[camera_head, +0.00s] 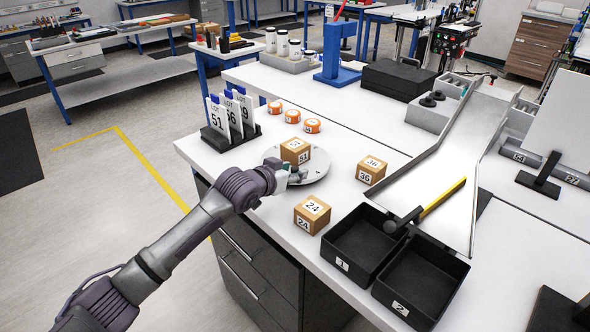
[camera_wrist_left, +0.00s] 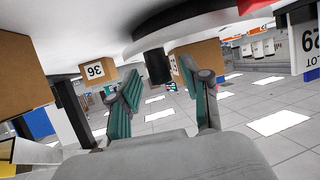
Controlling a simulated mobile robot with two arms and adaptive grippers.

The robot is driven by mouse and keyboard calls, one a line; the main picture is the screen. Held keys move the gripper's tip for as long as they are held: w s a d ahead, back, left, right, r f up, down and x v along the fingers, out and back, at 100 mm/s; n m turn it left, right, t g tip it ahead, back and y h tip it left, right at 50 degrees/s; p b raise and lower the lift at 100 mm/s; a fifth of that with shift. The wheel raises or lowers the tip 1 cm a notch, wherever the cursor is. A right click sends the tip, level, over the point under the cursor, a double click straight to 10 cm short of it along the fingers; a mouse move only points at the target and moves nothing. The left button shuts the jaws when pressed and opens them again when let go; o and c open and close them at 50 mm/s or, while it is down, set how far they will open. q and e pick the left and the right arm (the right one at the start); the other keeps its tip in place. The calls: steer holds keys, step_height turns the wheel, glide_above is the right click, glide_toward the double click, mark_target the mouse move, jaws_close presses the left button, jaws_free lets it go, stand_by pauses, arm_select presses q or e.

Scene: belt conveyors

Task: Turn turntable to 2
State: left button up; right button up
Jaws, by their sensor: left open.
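The turntable (camera_head: 318,170) is a pale round disc on the white bench, with small marks near its edge that I cannot read. A brown box labelled 51 (camera_head: 295,151) sits on it. My left gripper (camera_head: 293,174) is at the disc's near-left edge, beside and below the box. In the left wrist view, which is upside down, its teal fingers (camera_wrist_left: 158,82) are apart. A short black peg (camera_wrist_left: 157,66) on the disc shows between their tips; I cannot tell whether they touch it. The turntable's dark rim (camera_wrist_left: 205,18) runs along the top there. My right gripper is not in view.
Boxes labelled 36 (camera_head: 371,170) and 24 (camera_head: 312,214) stand to the right. Two black bins (camera_head: 345,264) and a metal chute (camera_head: 430,190) with a yellow-handled hammer (camera_head: 441,197) lie beyond. Lot signs (camera_head: 229,118) and orange-white pucks (camera_head: 291,116) stand behind the turntable.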

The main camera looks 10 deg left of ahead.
arm_select(q)
steer(key=shift+x, duration=0.75)
jaws_close()
